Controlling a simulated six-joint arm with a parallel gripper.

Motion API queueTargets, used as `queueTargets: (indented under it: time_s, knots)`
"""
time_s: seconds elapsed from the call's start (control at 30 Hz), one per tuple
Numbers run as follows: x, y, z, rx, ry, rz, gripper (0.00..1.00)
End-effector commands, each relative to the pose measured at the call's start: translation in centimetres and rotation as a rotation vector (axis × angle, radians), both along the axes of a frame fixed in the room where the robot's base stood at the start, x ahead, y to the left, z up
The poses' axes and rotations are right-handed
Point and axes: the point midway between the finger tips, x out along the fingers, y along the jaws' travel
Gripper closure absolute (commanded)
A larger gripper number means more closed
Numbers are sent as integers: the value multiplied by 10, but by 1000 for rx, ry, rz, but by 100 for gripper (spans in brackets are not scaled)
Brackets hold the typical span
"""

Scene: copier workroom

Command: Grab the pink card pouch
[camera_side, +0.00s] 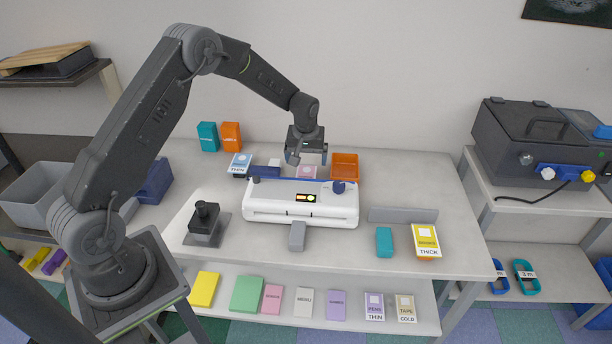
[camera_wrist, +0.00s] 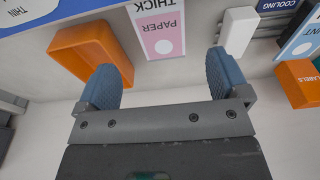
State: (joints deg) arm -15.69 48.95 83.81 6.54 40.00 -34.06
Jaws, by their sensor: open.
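A pink card (camera_side: 307,172) lies behind the white laminator, below my gripper in the side view. In the wrist view this pink card (camera_wrist: 161,32) reads "PAPER" and "THICK", upside down, with a pale circle on it; its upper end is cut off by the frame. My gripper (camera_side: 306,159) is above the table behind the laminator. In the wrist view my gripper (camera_wrist: 161,68) has its two blue fingers wide apart, with nothing between them. The card shows between and beyond the fingertips, and no contact is seen.
An orange tray (camera_side: 344,162) stands right of the card. The laminator (camera_side: 300,213) stands in front of it. A white block (camera_wrist: 238,30) and a dark rack marked "COOLING" (camera_wrist: 277,7) lie on its other side. A blue-and-white card (camera_side: 240,162) lies farther left.

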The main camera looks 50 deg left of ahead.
Motion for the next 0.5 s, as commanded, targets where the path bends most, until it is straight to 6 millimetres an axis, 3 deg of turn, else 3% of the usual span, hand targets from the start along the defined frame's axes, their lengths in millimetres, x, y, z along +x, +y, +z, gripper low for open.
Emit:
queueTargets:
  time_s: [0.5]
  knots:
    - [3,6,-53,-1,-3,1,6]
